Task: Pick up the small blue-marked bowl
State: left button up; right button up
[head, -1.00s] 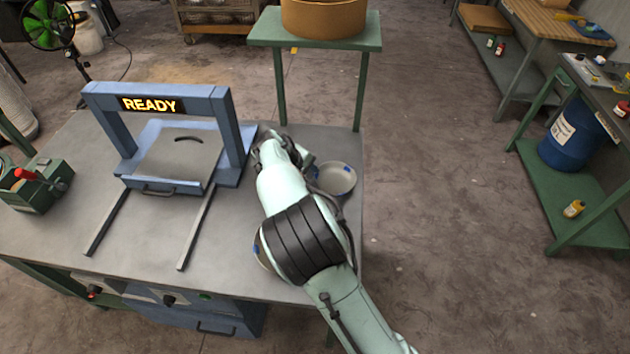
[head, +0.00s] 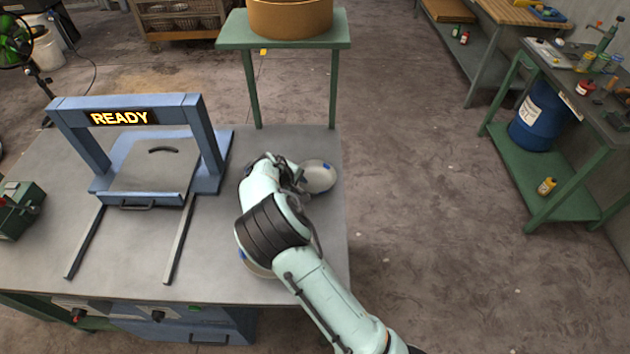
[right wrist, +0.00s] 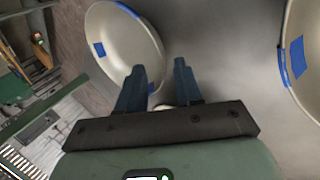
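A pale bowl with a blue mark (head: 319,179) sits near the right edge of the grey table. A second bowl (head: 256,269) sits nearer the front, mostly hidden by my right arm. My right gripper (head: 296,178) is just left of the far bowl. In the right wrist view, its two blue fingers (right wrist: 159,68) are apart with no bowl between them. One blue-marked bowl (right wrist: 125,42) is at upper left, close to the left finger; another (right wrist: 304,55) is cut off at the right edge. I cannot tell which bowl is smaller. My left gripper is out of view.
A blue frame (head: 120,107) reading READY, with a tray and two rails, stands on the table's left half. A green box (head: 18,208) is at the left edge. A green stand (head: 335,38) with a round brown object is behind. Floor lies right of the table.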

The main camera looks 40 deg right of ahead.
jog(key=x, duration=0.2)
jog(key=shift+w+d+f, duration=0.1)
jog(key=shift+d+f, duration=0.05)
jog(key=shift+f, duration=0.1)
grip_shut()
